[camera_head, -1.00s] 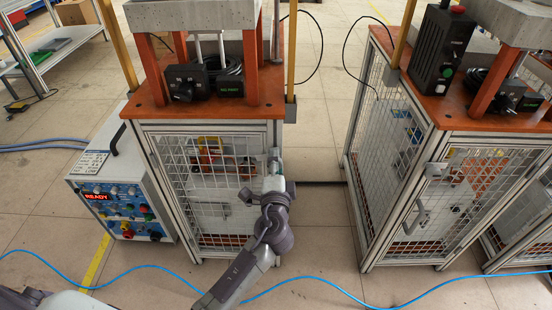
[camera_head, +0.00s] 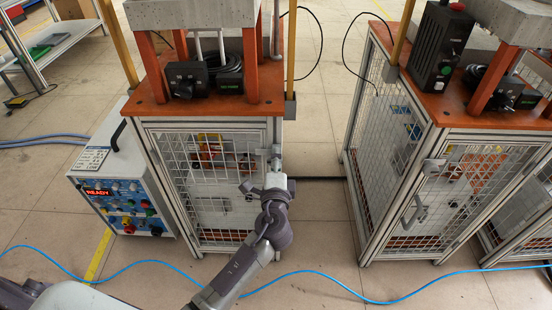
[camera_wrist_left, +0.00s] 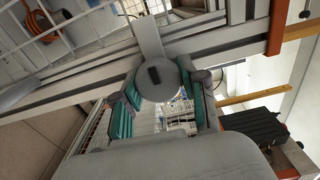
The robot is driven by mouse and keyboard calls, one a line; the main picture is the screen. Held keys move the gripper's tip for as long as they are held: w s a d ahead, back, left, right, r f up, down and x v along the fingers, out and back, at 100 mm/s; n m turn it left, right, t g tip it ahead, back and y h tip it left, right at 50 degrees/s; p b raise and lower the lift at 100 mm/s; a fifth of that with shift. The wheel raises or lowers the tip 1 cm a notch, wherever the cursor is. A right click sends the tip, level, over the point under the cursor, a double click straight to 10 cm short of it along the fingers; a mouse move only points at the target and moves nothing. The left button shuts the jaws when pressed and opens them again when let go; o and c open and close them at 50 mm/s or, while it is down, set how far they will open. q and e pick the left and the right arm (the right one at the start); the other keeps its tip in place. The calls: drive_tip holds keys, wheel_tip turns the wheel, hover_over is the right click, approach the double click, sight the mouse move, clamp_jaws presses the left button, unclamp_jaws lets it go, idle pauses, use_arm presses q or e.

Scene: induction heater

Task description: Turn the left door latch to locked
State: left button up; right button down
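The left door latch (camera_head: 276,152) is on the right post of the left cabinet, at the upper right of its mesh door (camera_head: 205,185). In the left wrist view the latch shows as a round grey knob with a dark slot (camera_wrist_left: 158,78) and a flat pale bar above it. My left gripper (camera_head: 273,178) is in front of the post at the latch. In the wrist view its teal-padded fingers (camera_wrist_left: 165,97) are spread on either side of the knob. I cannot tell whether they touch it. The gripper partly hides the latch. My right gripper is not in view.
A control box with a READY display (camera_head: 97,192) stands left of the cabinet. A second caged cabinet (camera_head: 440,205) stands to the right, with open floor between. A blue hose (camera_head: 340,286) crosses the floor in front.

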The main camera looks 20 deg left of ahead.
use_arm(q)
drive_tip(key=o, duration=0.4)
drive_tip(key=v, duration=1.2)
